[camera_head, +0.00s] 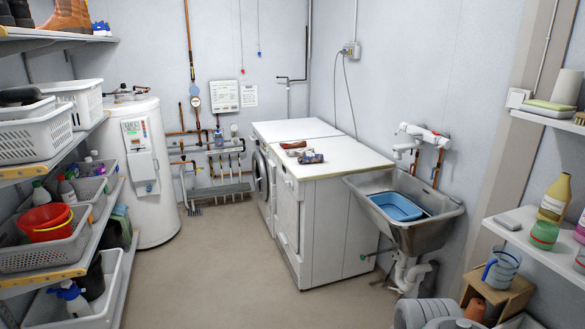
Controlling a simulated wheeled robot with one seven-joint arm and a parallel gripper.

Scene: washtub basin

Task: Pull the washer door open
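A second white front (287,215) stands nearer to me in the same row and partly hides the washer. My gripper is not in view.
The beige floor (215,265) is clear in front of the washer. Shelves with white baskets (35,135) line the left, beside a white boiler (145,170). A sink (425,228) with a blue basin (397,206) stands right.

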